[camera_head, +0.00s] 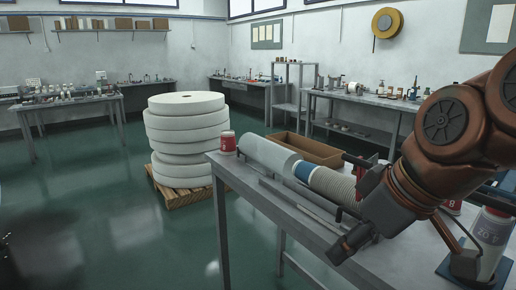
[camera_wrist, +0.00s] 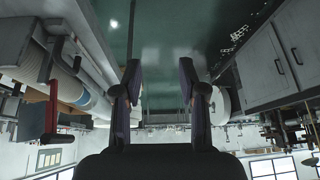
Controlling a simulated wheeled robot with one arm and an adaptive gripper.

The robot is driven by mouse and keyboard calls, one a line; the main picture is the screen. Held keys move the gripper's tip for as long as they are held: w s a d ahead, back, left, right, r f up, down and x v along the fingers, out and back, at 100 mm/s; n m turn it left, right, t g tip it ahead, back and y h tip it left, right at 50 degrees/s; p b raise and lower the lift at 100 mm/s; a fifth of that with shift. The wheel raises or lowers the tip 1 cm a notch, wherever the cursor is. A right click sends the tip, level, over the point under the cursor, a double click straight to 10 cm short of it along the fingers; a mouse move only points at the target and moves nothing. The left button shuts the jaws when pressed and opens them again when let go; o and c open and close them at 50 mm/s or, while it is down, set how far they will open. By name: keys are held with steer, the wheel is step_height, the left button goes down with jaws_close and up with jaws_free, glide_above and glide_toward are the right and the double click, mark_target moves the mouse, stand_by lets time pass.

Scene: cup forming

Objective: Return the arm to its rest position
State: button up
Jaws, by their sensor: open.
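My arm reaches in from the right edge of the head view, with orange-brown joints. My gripper (camera_head: 347,247) hangs over the near part of the grey workbench (camera_head: 255,195), in front of the ribbed stack of cups. In the wrist view my gripper (camera_wrist: 159,80) has its two dark fingers apart, with only green floor between them and nothing held. The wrist picture looks tilted over, with the bench and cup stack (camera_wrist: 70,88) along its left side. The gripper's exact height above the bench is hard to tell.
A white printed container (camera_head: 490,240) stands at the right, near my arm. White rolls (camera_head: 187,135) stand on a pallet; green floor left is clear.

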steer(key=s+d+f+m+g+h+p, duration=0.2)
steer(key=s+f+m+g+p, duration=0.1)
steer(key=s+f+m+p, duration=0.1)
steer(key=s+d+f+m+g+h+p, duration=0.1)
steer(key=s+d+f+m+g+p, duration=0.1)
steer(key=s+f+p, duration=0.5)
steer(key=shift+s+d+m+g+h+p, duration=0.45)
steer(key=shift+s+m+p, duration=0.4)
steer(key=shift+s+m, duration=0.25)
steer(key=shift+s, duration=0.1)
